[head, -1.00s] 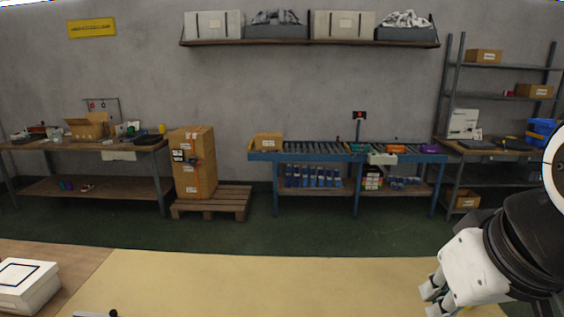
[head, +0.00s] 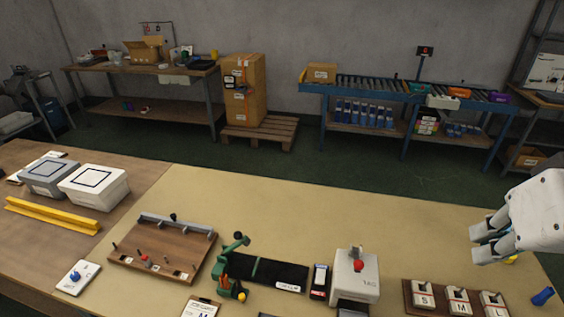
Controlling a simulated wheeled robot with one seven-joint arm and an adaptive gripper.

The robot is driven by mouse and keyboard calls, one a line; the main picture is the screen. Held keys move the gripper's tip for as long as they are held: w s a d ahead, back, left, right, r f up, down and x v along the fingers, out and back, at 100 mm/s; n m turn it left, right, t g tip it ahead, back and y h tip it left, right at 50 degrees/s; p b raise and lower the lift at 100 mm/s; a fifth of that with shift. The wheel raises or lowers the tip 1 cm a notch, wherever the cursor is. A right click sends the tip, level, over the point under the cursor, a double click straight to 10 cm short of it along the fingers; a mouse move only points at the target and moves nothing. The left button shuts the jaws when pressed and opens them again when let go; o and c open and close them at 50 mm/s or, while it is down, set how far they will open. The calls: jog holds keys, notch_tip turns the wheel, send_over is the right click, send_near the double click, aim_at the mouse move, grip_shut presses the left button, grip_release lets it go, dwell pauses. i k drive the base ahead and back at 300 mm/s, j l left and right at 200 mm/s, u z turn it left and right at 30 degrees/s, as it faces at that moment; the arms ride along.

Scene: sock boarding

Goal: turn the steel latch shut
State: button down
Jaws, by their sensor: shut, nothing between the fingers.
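A wooden board (head: 160,257) lies on the tan mat, with a grey metal bar (head: 178,226) along its far edge. A black knob (head: 173,217) stands on the bar, and several small pegs are in front. I cannot tell for certain which part is the steel latch; the grey bar with its knob is one candidate. A pale box (head: 354,275) with a red knob (head: 358,266) stands farther right. My gripper (head: 476,243) is at the right edge, above the mat, shut and empty. It is far from the wooden board and touches nothing visible.
A green clamp-like device (head: 229,265) and a black strip (head: 270,272) lie between the board and pale box. A lettered rack (head: 455,298) is below my gripper. Lidded boxes (head: 94,189) and a yellow bar (head: 52,215) are at left. The mat's far strip is clear.

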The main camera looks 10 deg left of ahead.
aim_at(241, 297)
jog(key=u, duration=1.15)
jog(key=i+j+z, duration=0.2)
jog(key=j, duration=0.2)
jog(key=k+l+u, duration=0.15)
jog(key=k, duration=0.4)
jog(key=l, duration=0.05)
